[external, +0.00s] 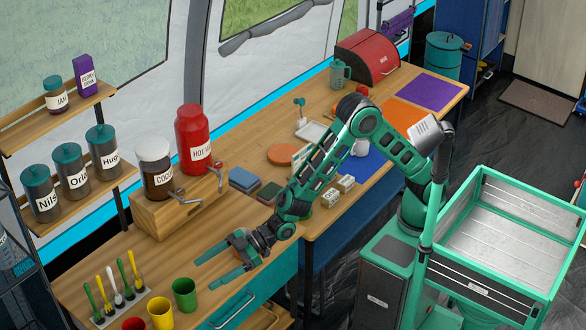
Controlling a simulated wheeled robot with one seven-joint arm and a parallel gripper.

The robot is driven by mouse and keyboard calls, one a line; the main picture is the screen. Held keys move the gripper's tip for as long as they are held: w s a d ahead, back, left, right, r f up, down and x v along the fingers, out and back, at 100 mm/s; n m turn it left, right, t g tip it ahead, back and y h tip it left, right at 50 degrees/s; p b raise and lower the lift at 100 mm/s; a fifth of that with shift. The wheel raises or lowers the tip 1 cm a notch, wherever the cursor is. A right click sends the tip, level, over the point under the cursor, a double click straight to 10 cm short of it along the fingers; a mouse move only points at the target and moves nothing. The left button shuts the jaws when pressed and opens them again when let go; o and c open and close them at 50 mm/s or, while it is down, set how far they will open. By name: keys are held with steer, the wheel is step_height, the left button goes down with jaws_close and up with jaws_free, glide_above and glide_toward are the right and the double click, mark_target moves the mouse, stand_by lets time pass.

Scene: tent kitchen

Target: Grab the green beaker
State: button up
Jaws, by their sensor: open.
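The green beaker (185,294) stands upright near the front edge of the wooden counter, at the lower left of the external view. A yellow beaker (159,313) stands to its left, and a red beaker (134,324) is cut off by the bottom edge of the picture. My gripper (207,272) is open, with its two green fingers spread and pointing left. It is empty and sits just up and to the right of the green beaker, apart from it in the picture. I cannot tell its exact height above the counter.
Behind is a wooden dispenser stand (180,214) with cocoa and red containers. Books (244,180) lie further right. The counter (130,252) between brushes and stand is mostly clear.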

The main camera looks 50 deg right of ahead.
mark_target(183, 286)
steer(key=shift+r+x, duration=0.1)
steer(key=shift+x, duration=2.4)
steer(key=shift+r+x, duration=0.15)
steer(key=shift+x, duration=2.35)
steer(key=c, duration=1.4)
steer(key=shift+r, duration=0.1)
